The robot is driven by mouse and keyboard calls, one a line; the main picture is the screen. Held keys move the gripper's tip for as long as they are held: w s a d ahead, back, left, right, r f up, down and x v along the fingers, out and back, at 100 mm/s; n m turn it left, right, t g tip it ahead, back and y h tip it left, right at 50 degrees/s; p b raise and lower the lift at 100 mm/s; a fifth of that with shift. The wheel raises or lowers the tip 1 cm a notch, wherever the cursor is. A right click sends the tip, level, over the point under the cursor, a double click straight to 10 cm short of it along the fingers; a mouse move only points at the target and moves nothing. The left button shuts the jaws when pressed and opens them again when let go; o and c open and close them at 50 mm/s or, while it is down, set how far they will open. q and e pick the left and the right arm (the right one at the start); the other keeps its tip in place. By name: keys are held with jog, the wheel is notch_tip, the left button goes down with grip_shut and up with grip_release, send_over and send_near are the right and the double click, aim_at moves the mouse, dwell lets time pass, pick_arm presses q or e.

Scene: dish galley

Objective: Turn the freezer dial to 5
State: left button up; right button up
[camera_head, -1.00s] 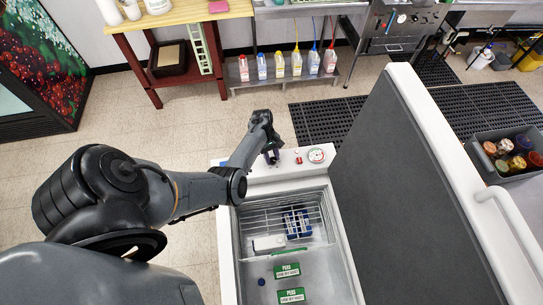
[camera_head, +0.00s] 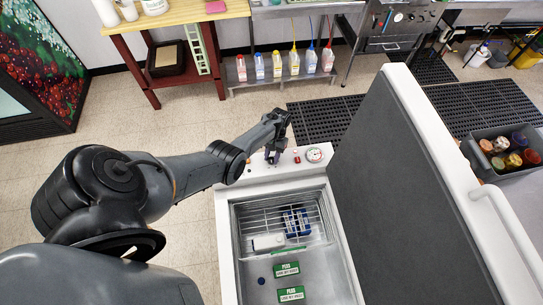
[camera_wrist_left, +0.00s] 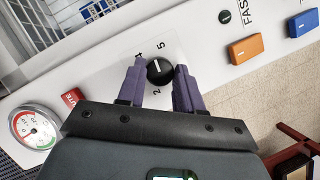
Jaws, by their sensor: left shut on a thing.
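The freezer dial (camera_wrist_left: 160,71) is a round black knob with a white pointer line on the white control panel (camera_wrist_left: 110,60). In the left wrist view the numerals 2, 4 and 5 show around it, and the line points between 4 and 5. My left gripper (camera_wrist_left: 160,80) has its purple fingers on both sides of the dial, shut on it. In the head view the left gripper (camera_head: 273,157) is at the far edge of the freezer (camera_head: 226,240), and hides the dial. My right gripper is not in view.
A round gauge (camera_head: 314,154) and a red label (camera_head: 296,156) sit beside the dial. An orange switch (camera_wrist_left: 245,50) and a blue switch (camera_wrist_left: 303,23) are on its other side. The raised grey lid (camera_head: 400,180) stands to the right. A wire basket (camera_head: 265,220) hangs inside the freezer.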

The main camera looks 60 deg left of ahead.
pick_arm(q)
jog(key=m+y, duration=0.1)
jog(key=m, duration=0.2)
jog(key=shift+d+m+g+p, duration=0.1)
jog(key=shift+m+g+p, duration=0.2)
jog(key=shift+m+g, duration=0.1)
jog(key=shift+m+y, duration=0.4)
jog(key=shift+m, duration=0.2)
jog(key=o, duration=1)
jog(key=shift+w+r, duration=0.1)
jog(key=shift+w+r, duration=0.1)
jog(key=shift+r, duration=0.15)
jog(key=p+v, duration=0.1)
jog(key=v, duration=0.9)
jog(key=shift+d, duration=0.15)
